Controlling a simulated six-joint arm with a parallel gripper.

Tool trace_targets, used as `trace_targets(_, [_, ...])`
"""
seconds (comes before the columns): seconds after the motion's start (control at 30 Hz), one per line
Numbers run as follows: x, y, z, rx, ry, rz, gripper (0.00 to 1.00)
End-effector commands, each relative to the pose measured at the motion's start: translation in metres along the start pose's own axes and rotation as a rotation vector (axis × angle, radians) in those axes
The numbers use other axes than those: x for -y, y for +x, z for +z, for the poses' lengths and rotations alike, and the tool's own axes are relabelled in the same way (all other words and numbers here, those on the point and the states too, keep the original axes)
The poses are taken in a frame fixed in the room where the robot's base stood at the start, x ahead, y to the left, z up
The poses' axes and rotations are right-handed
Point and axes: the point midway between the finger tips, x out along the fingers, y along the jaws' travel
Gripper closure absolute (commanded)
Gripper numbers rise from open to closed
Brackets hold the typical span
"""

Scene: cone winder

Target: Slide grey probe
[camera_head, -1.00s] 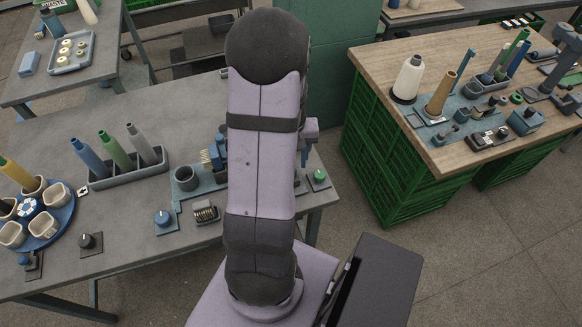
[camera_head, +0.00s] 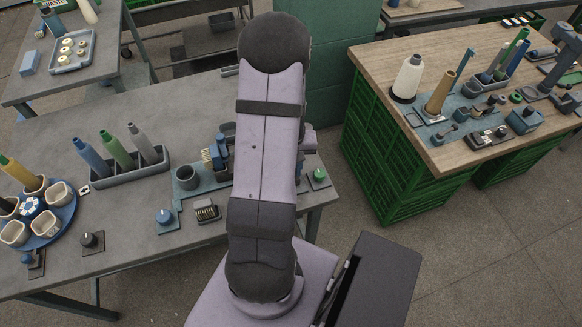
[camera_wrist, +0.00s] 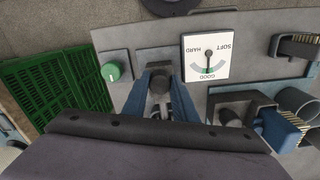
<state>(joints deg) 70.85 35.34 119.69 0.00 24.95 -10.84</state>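In the wrist view, a dark grey, round-ended piece, which looks like the grey probe (camera_wrist: 158,84), stands on a grey mount beside the gauge (camera_wrist: 209,58). The gauge is a white dial marked SOFT, GOOD and HARD, its pointer near GOOD. My gripper (camera_wrist: 160,88) has its two blue fingers on either side of the dark piece. Whether they touch it is unclear. In the head view my own arm hides the gripper and the probe.
A green knob (camera_wrist: 113,71) sits left of the fingers, and a blue brush-like part (camera_wrist: 280,130) right. In the head view, a grey cup (camera_head: 187,177) and a blue knob (camera_head: 165,217) lie left of my arm. A crate-supported bench (camera_head: 440,160) stands right.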

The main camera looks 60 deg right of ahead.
Motion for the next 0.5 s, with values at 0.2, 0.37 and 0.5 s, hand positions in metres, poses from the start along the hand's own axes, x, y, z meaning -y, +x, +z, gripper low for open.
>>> trace_targets(0.2, [-0.002, -0.001, 0.005, 0.001, 0.001, 0.0, 1.0])
trace_targets(0.37, [-0.007, -0.001, 0.024, 0.003, 0.002, 0.0, 1.0])
trace_targets(0.5, [-0.009, -0.001, 0.032, 0.002, 0.0, 0.0, 1.0])
